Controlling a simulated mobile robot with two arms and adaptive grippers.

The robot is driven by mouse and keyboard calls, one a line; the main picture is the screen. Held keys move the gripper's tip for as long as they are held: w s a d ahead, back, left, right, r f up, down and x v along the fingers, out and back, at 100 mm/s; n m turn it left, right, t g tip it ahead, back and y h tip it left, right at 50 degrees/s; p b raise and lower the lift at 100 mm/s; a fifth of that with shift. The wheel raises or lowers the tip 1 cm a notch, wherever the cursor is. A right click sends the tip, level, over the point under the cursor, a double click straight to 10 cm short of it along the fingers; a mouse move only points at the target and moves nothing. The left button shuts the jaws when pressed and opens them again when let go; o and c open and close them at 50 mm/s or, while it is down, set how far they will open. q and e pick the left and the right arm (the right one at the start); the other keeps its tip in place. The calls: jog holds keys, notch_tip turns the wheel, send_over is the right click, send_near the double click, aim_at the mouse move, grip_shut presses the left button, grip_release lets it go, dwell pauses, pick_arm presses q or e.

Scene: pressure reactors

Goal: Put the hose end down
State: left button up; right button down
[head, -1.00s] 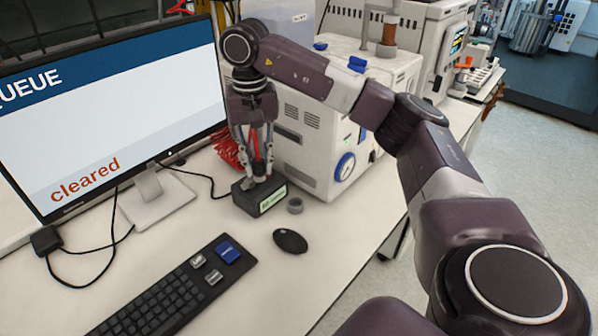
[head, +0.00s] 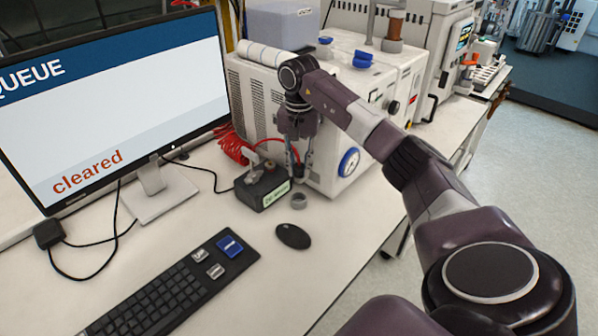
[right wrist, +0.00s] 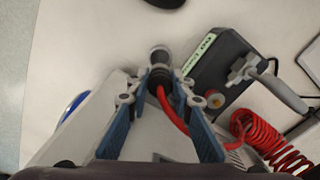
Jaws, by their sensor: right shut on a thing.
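My right gripper (head: 300,176) is shut on the hose end (right wrist: 160,76), a dark fitting with a red hose (right wrist: 178,116) running back from it. In the head view the gripper points down, just above and behind a small grey ring (head: 298,201) on the bench. Whether the hose end touches the ring or bench I cannot tell. The dark block (head: 266,190) with a pale green label is just left of the gripper. A grey lever fitting and a copper-coloured port (right wrist: 216,100) show on it in the right wrist view. My left gripper is not in view.
A coiled red hose (head: 232,145) lies behind the block. A white instrument (head: 335,150) with a blue-rimmed gauge stands close behind the gripper. A mouse (head: 293,236), keyboard (head: 170,290) and monitor (head: 110,110) are nearby. The bench at front right is clear.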

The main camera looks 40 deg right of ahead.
aim_at(299, 175)
notch_tip(299, 175, down, 3)
notch_tip(299, 175, down, 4)
jog(key=shift+r+p, duration=0.15)
jog(key=shift+p, duration=0.5)
jog(key=shift+f+b, duration=0.6)
jog(key=shift+f, duration=0.1)
jog(key=c, duration=1.7)
grip_release()
jog(key=shift+r, duration=0.1)
